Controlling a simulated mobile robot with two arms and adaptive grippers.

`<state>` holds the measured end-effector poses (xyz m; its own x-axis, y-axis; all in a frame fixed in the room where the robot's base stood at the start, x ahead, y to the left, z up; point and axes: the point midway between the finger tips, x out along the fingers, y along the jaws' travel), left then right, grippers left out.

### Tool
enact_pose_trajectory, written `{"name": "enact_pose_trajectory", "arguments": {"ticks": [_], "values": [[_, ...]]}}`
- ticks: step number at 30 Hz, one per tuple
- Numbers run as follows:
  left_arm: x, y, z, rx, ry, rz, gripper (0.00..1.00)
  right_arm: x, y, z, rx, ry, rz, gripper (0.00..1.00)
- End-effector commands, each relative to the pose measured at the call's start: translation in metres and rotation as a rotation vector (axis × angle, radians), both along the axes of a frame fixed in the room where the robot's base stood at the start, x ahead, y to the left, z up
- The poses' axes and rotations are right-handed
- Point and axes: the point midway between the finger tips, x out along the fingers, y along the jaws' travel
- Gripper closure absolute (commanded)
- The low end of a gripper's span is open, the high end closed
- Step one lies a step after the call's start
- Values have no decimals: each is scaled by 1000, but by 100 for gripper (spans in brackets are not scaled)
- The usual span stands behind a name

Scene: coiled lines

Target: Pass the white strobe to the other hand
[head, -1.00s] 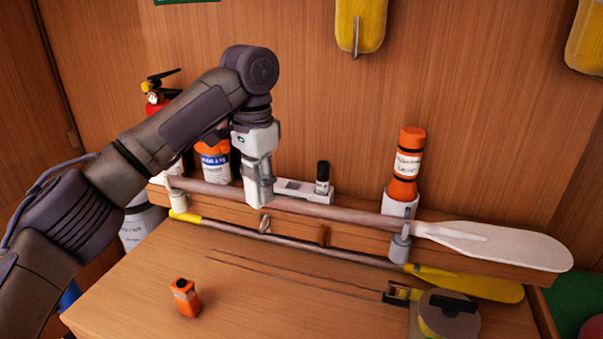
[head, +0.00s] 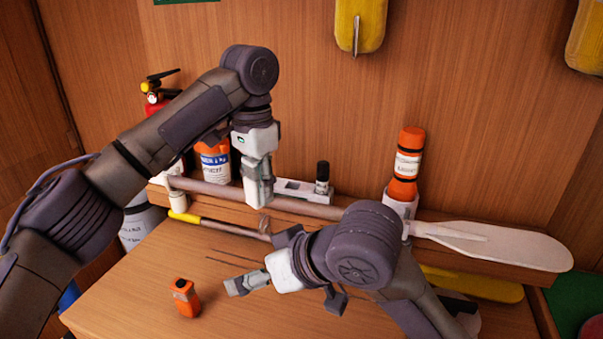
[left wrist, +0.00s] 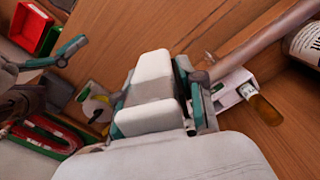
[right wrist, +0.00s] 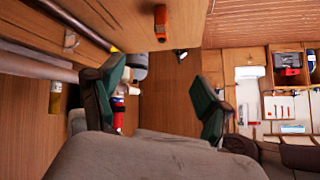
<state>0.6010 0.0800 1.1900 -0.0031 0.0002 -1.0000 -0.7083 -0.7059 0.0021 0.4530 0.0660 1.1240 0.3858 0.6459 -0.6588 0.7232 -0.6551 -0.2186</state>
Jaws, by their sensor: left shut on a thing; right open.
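The white strobe (left wrist: 152,82) is a pale block between the teal-edged fingers of my left gripper (left wrist: 158,95) in the left wrist view. My left gripper also shows in the head view (head: 260,188), shut and pointing down near the white paddle's shaft. There its fingers largely hide the strobe. My right gripper (right wrist: 160,95) is open and empty in the right wrist view. In the head view it is low over the bench, below and to the right of the left gripper, apart from the strobe.
The white-bladed paddle (head: 495,245) lies along the wooden ledge. An orange canister (head: 405,165) and a black-capped vial (head: 322,178) stand there. A small orange device (head: 185,298) stands on the bench (head: 135,285). A yellow-bladed paddle (head: 470,283) lies below, partly hidden by my right arm.

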Motion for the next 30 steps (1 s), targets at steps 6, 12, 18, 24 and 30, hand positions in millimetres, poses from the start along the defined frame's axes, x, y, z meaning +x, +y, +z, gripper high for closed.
{"name": "enact_pose_trajectory", "arguments": {"ticks": [6,12,18,24,30], "values": [[0,0,0,-1,-1,0,100,50,-42,88,66,-262,-75,23],[0,0,0,0,0,0,100,64,-62,130,93,-380,-105,23],[0,0,0,0,0,0,100,74,-59,133,99,-398,-111,23],[0,0,0,0,0,0,100,97,-36,118,98,-393,-110,23],[0,0,0,0,0,0,100,122,-11,104,98,-394,-110,23]]}}
